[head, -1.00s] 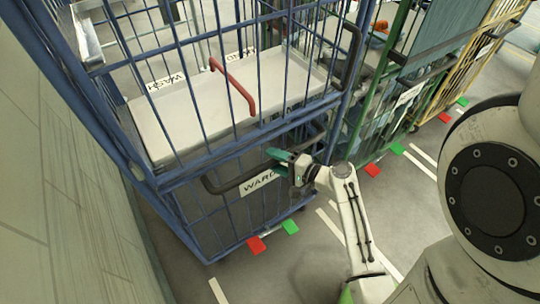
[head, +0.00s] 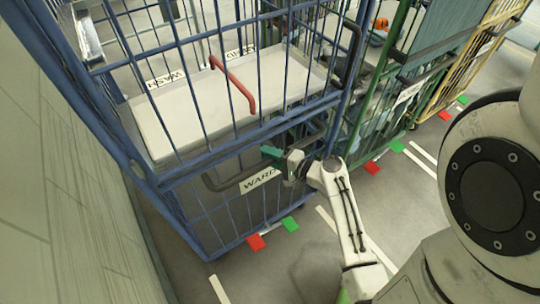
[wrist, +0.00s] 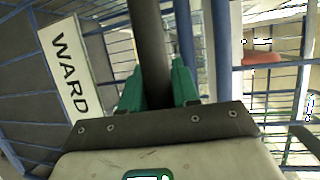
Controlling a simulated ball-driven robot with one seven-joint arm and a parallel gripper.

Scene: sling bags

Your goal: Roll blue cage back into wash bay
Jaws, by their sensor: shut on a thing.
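The blue cage (head: 175,158) stands upright at the left in the head view, beside the wall. It has a dark push handle (head: 222,186) and a white WARD plate (head: 259,180) on its near side; the plate also shows in the wrist view (wrist: 65,65). My gripper (head: 271,155) is shut on the push handle. In the wrist view its green fingers (wrist: 157,88) sit on both sides of the dark bar. A red bar (head: 234,86) crosses above the cage's white shelf (head: 200,112). I cannot tell where the wash bay's bounds lie.
A pale wall (head: 50,200) runs close along the cage's left. A green cage (head: 365,125) stands close to its right, with a yellow cage (head: 480,65) beyond. Red (head: 256,242) and green (head: 290,224) floor markers lie at the cage's near edge. The near floor is clear.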

